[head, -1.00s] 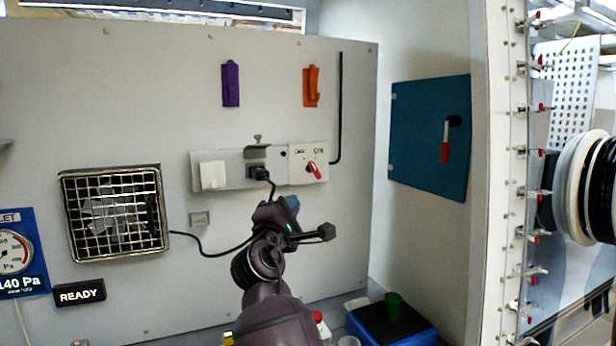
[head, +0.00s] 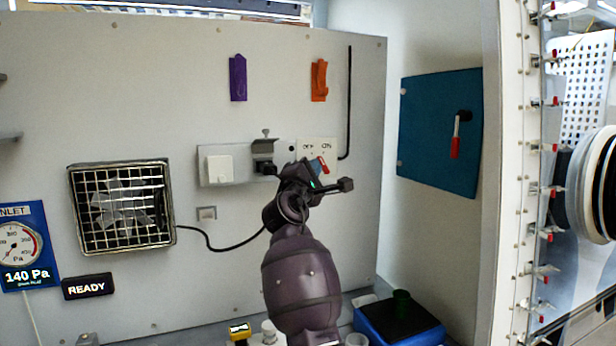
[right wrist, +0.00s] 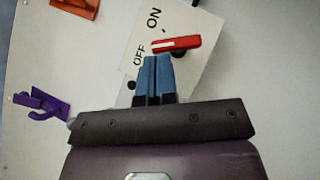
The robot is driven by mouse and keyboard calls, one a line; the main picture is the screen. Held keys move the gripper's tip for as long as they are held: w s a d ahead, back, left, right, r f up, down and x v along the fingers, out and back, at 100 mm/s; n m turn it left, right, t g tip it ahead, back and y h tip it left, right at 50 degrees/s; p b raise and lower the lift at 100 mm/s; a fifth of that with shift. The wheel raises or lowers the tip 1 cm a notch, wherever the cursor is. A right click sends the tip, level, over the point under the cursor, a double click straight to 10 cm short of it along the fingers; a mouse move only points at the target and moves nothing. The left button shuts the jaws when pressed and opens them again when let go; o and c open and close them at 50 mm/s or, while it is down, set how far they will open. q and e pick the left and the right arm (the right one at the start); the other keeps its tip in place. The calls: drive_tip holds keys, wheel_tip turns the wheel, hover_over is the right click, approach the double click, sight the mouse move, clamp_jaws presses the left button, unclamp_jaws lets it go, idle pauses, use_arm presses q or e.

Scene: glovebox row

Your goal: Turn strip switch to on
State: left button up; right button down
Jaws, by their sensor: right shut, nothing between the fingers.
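The power strip (head: 227,167) is fixed to the grey back wall in the head view. Its switch plate (head: 306,146) at the right end carries OFF and ON marks. The red switch handle (head: 324,163) is partly hidden by my right gripper (head: 317,172) in the head view. In the right wrist view the handle (right wrist: 180,43) lies just beyond my blue fingertips (right wrist: 157,62), which are shut with nothing between them. The handle's white-marked end points to the side of the OFF and ON labels; whether the fingers touch it I cannot tell. My left gripper is not in view.
A black plug (head: 264,160) with its cable sits in the strip beside the switch. A purple holder (head: 238,78) and an orange holder (head: 319,80) hang above. A fan grille (head: 122,206) is at left. A blue bin (head: 398,330) stands below right.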

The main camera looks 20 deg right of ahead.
drive_tip(key=shift+r, duration=0.1)
idle(0.3)
drive_tip(key=m+g+p, duration=0.1)
drive_tip(key=p, duration=0.1)
drive_tip(key=d+r+m+g+p, duration=0.1)
drive_tip(key=p, duration=0.1)
drive_tip(key=m+g+y+p, duration=0.1)
drive_tip(key=m+p, duration=0.1)
drive_tip(key=shift+d+r+p, duration=0.3)
drive_tip(key=shift+r, duration=0.05)
idle(0.5)
idle(0.4)
